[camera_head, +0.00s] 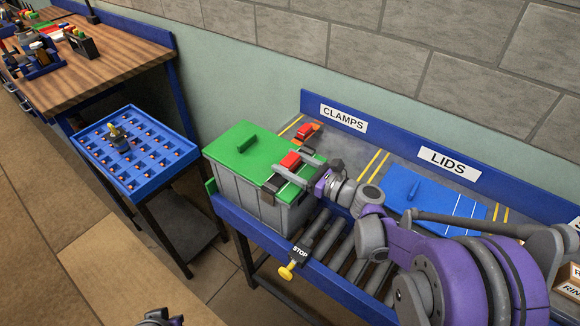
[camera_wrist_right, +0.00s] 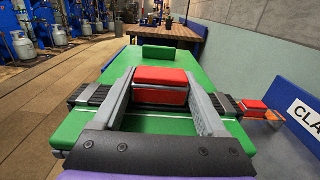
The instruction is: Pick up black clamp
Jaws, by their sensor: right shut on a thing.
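The black clamp (camera_head: 268,196) has a red middle block and dark ends, and lies across the green lid of the grey crate. My right gripper (camera_head: 296,172) is shut on it. In the right wrist view, the clamp's red block (camera_wrist_right: 160,88) sits between the two grey fingers, and its black ribbed ends (camera_wrist_right: 92,95) stick out on both sides. The clamp is at lid height; I cannot tell if it still touches the lid. A small purple and black part of my left arm shows at the bottom edge in the head view; its fingers cannot be made out.
The green-lidded grey crate (camera_head: 232,184) stands on a blue-framed roller conveyor (camera_head: 310,240). A second red-topped clamp (camera_head: 306,132) lies behind it near the CLAMPS sign (camera_head: 344,118). A blue lid (camera_head: 430,197) lies right, below the LIDS sign. A yellow STOP knob (camera_head: 287,270) sticks out in front.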

